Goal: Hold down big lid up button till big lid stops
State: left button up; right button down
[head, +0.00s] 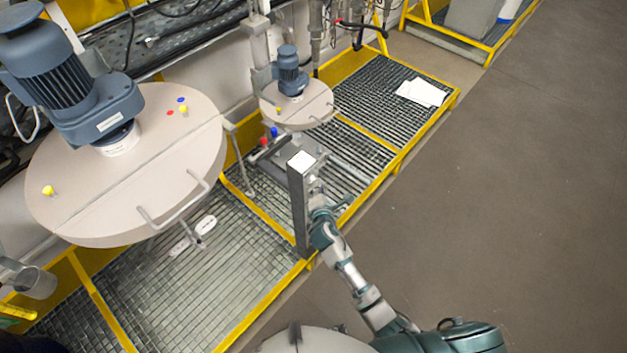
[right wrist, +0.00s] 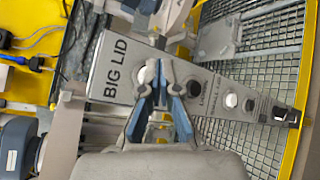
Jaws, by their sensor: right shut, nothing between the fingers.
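The big lid (head: 140,165) is a large pale disc with a blue-grey motor on top, at the left of the head view. The control post (head: 300,215) stands at the walkway's front edge. In the right wrist view its grey button panel (right wrist: 115,95) carries the words BIG LID. My right gripper (right wrist: 158,72) is shut and empty, fingertips over the panel just beside those words; it also shows at the post in the head view (head: 317,190). The fingers hide the spot beneath them, so contact with a button cannot be told. A white button (right wrist: 231,100) and a black button (right wrist: 250,105) show farther right.
A smaller lid (head: 298,103) with its own motor is behind the post. The grated walkway (head: 215,270) has yellow edges. White sheets (head: 421,92) lie on the far grating. The brown floor (head: 500,190) at right is clear.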

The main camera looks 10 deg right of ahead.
jog(key=shift+w+a, duration=0.25)
jog(key=shift+w, duration=0.1)
dwell(3.1)
jog(key=shift+s+d, duration=0.1)
jog(key=shift+s, duration=0.05)
dwell(1.5)
jog(key=shift+s+d+p, duration=0.5)
jog(key=shift+s+p, duration=0.05)
jog(key=shift+s+d, duration=0.1)
jog(key=s+d+p, duration=0.1)
jog(key=s, duration=0.1)
jog(key=s+d+p, duration=0.1)
jog(key=d, duration=0.1)
jog(key=shift+s, duration=0.4)
